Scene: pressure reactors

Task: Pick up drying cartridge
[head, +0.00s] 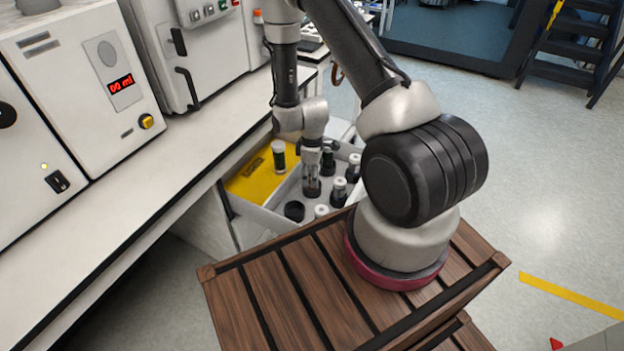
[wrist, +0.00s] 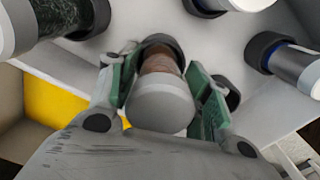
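In the wrist view, a drying cartridge (wrist: 160,95) with a rounded grey cap and a brown body stands in a black ring holder. My gripper (wrist: 160,75) has its green-padded fingers on either side of it. Narrow gaps seem to show between the pads and the cartridge, so I see the fingers as open around it; contact is hard to judge. In the head view, my gripper (head: 312,172) points down into the white tray (head: 262,219), over a black holder. The cartridge is mostly hidden there by the fingers.
Several other capped cylinders stand close by in the tray, such as a dark one (head: 279,156) by the yellow area (head: 250,180) and a white-capped one (head: 338,190). An empty black ring (head: 294,210) is at the front. The white bench (head: 150,165) lies left.

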